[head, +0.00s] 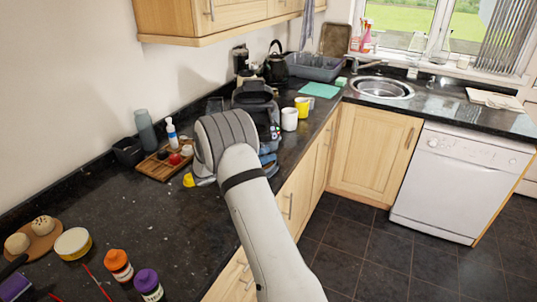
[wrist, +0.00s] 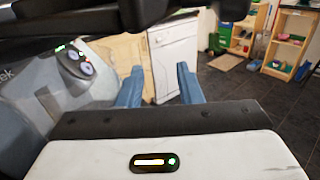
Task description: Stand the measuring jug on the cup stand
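My gripper (wrist: 158,80) shows two blue fingers in the wrist view, spread apart with nothing visible between them. In the head view it is mostly hidden behind my arm, with bits of blue (head: 268,158) at the counter's front edge, just before a dark appliance (head: 255,98). I cannot make out the measuring jug for certain; a clear vessel (head: 215,105) stands partly hidden behind my arm. I cannot pick out the cup stand either; it may be hidden by my arm or the appliance.
A white mug (head: 289,119) and a yellow mug (head: 303,106) stand right of the appliance. A wooden tray (head: 150,170) with small items lies left of my arm. Orange (head: 119,265) and purple (head: 148,284) jars stand nearer. The dark counter (head: 150,215) between has free room.

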